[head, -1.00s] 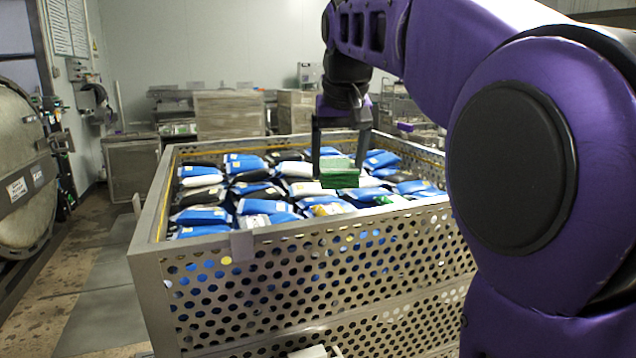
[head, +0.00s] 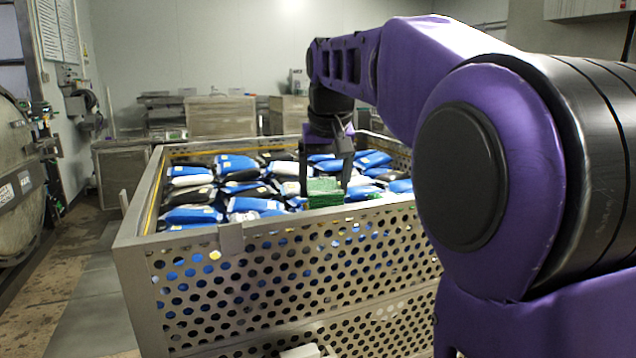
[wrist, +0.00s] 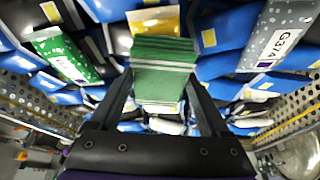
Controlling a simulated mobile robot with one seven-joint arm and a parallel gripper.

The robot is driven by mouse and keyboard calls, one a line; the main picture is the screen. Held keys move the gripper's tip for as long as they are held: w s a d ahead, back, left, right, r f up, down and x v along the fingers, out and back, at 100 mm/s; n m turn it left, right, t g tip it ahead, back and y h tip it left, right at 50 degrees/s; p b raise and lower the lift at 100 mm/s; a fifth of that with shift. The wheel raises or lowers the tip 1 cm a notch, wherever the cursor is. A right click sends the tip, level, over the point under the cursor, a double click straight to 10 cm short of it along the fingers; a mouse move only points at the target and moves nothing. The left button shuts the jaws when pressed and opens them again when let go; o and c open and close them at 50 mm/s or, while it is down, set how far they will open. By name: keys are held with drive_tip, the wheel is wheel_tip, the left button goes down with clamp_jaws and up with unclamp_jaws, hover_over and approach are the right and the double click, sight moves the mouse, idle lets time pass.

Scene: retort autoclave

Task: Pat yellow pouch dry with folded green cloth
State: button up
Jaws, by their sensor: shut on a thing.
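The folded green cloth (head: 325,193) is a thick striped pad held between the fingers of my gripper (head: 326,182), low over the pouches near the basket's front wall. In the wrist view my gripper (wrist: 163,85) is shut on the cloth (wrist: 163,62). The yellow pouch (wrist: 154,20) shows just beyond the cloth's far edge in the wrist view, partly covered by it. I cannot tell whether they touch. In the head view I cannot make out the yellow pouch behind the cloth and front wall.
A perforated metal basket (head: 285,222) holds many blue, black and white pouches around the cloth. In the wrist view a green spotted pouch (wrist: 66,54) lies left and a grey pouch marked G374 (wrist: 277,38) right. A round autoclave door (head: 14,175) stands at the left.

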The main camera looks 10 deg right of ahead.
drive_tip(key=shift+f+b, duration=0.4)
drive_tip(key=shift+f, duration=0.15)
idle(1.2)
wheel_tip(320, 180, up, 3)
drive_tip(key=p, duration=0.2)
drive_tip(key=shift+f+p, duration=0.15)
drive_tip(key=shift+p, duration=0.2)
drive_tip(key=shift+r+p, duration=0.35)
drive_tip(key=shift+r, duration=1.85)
drive_tip(key=shift+s, duration=0.15)
